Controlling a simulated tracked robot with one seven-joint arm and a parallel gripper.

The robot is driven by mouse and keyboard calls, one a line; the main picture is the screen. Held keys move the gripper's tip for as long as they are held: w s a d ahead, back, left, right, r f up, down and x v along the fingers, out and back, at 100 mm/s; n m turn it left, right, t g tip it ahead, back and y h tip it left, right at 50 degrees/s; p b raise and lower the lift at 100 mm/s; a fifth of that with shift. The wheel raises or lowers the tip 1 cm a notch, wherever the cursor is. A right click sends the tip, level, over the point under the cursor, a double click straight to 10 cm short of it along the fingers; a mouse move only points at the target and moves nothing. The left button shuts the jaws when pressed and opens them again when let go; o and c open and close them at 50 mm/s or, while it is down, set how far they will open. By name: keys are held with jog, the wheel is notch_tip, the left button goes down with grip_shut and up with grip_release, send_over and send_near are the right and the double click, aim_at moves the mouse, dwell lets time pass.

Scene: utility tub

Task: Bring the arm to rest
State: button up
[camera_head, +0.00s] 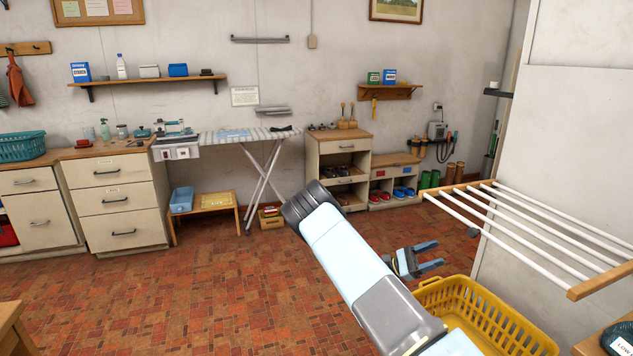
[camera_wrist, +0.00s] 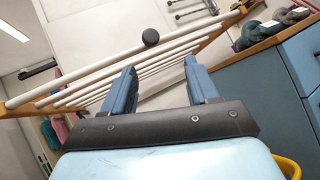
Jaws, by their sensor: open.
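My gripper (camera_head: 430,257) is open and empty in the head view, to the right of my arm's forearm and just above the back rim of a yellow basket. Its two blue-grey fingers point right, towards the drying rack. In the wrist view my gripper (camera_wrist: 160,88) shows both fingers spread apart with nothing between them. My arm reaches forward from the bottom of the head view, its elbow out over the brick floor. Part of my wrist is hidden behind the forearm.
A wooden drying rack (camera_head: 575,291) with white rods juts from the right wall close to my gripper. The yellow laundry basket (camera_head: 480,318) stands below it. An ironing board (camera_head: 240,136) and cabinets (camera_head: 116,200) line the back. The brick floor (camera_head: 220,300) to the left is clear.

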jog(key=s+r+m+y, duration=0.6)
jog(key=s+r+y, duration=0.7)
jog(key=y, duration=0.1)
jog(key=s+a+r+m+t+y, duration=0.1)
jog(key=s+a+r+t+y, duration=0.3)
jog(key=s+a+r+t, duration=0.3)
jog(key=s+a+r+m+t+y, duration=0.2)
jog(key=s+a+r+t+y, duration=0.3)
jog(key=s, duration=0.9)
jog(key=a+r+t, duration=0.2)
jog(key=a+r, duration=0.2)
jog(key=r, duration=0.1)
jog(key=shift+r+y, duration=0.15)
jog(key=shift+y, duration=0.15)
jog(key=shift+d, duration=0.15)
